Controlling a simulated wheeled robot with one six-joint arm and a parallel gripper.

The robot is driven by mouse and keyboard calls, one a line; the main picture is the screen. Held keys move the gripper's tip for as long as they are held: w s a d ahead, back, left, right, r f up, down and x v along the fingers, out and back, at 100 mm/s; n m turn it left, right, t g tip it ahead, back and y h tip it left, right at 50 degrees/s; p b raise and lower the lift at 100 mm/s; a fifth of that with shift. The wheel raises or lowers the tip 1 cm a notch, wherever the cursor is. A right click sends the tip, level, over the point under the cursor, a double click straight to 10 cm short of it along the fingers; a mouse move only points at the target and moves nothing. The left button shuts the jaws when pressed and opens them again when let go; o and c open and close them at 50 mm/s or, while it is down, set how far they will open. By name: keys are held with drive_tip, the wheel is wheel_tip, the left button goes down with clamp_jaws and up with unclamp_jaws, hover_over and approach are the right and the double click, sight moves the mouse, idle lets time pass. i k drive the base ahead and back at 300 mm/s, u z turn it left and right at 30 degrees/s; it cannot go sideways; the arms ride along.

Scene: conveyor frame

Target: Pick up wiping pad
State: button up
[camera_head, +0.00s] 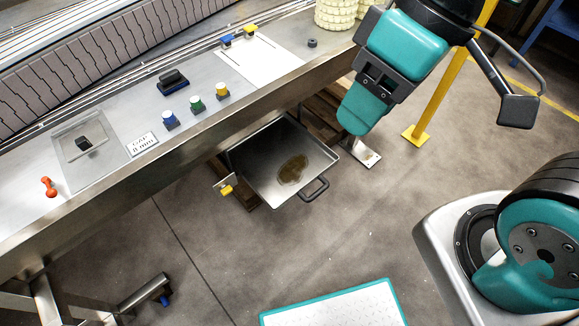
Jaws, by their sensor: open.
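The wiping pad (173,84) appears to be the dark block with a black top and a blue lower edge. My gripper (359,112), teal with a dark band, hangs at the upper right, beyond the ledge's near edge and well to the right of the pad. It is seen from the side, so the gap between its fingers is hidden. It is apart from the pad, and nothing shows held in it.
A clear plate with a dark block (84,143), a label (142,144) and a red piece (48,187) lie left. A tray (258,172) with a brown puddle (291,169) sits below. A yellow post (450,90) stands right.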

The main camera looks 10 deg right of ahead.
sight(171, 81)
drive_tip(key=u, duration=0.95)
drive_tip(key=i, duration=1.45)
drive_tip(key=z, duration=0.4)
